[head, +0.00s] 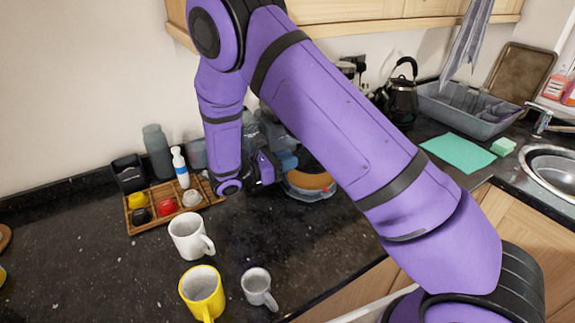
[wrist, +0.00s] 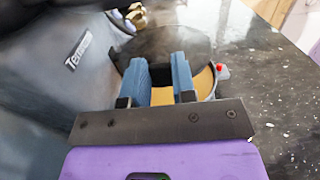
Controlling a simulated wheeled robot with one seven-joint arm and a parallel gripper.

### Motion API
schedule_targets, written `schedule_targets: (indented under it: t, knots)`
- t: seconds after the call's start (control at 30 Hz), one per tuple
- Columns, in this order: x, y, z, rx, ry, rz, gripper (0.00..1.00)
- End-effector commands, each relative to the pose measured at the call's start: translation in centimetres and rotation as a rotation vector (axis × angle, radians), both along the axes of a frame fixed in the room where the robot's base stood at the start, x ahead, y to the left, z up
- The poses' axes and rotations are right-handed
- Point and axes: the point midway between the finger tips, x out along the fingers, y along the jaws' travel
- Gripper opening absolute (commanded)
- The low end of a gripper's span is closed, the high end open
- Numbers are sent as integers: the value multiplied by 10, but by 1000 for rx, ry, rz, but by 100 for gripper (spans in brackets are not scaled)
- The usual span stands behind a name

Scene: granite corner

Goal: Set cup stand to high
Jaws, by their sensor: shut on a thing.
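The coffee machine (wrist: 65,90) is grey with lettering on its side and fills the left of the wrist view. In the head view it stands on the counter, largely hidden behind my arm. Its cup stand has a tan round surface (head: 311,180) with a dark rim, low at the front of the machine. In the wrist view the tan cup stand (wrist: 203,83) shows between and beside my blue fingers. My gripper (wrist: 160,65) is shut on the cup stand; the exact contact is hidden. In the head view my gripper (head: 285,160) is at the machine's front.
A white mug (head: 188,235), a yellow mug (head: 203,290) and a grey mug (head: 257,286) stand on the near counter. A wooden tray (head: 131,227) with capsules is left of my gripper. A kettle (head: 402,100) and a dish rack (head: 460,110) stand further right.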

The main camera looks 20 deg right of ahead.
Motion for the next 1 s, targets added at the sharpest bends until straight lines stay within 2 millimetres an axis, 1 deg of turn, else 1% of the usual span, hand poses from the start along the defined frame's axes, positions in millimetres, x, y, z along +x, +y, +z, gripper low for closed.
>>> schedule_targets:
  t: [0.13, 0.17, 0.2, 0.23, 0.27, 0.53, 0.67, 0.77, 1.0]
  knots:
    - [1, 0, 3, -4, -7, 0, 0]
    - [1, 0, 3, -4, -7, -1, 32]
    - [1, 0, 3, -4, -7, -1, 41]
    - [1, 0, 3, -3, -6, -1, 48]
    - [1, 0, 3, -3, -6, -1, 51]
    - [0, 1, 2, -3, -4, -1, 51]
    - [0, 9, 1, -1, -5, 1, 51]
    - [-2, 24, 1, -1, -5, 3, 51]
    - [-6, 69, 1, -1, -6, 2, 51]
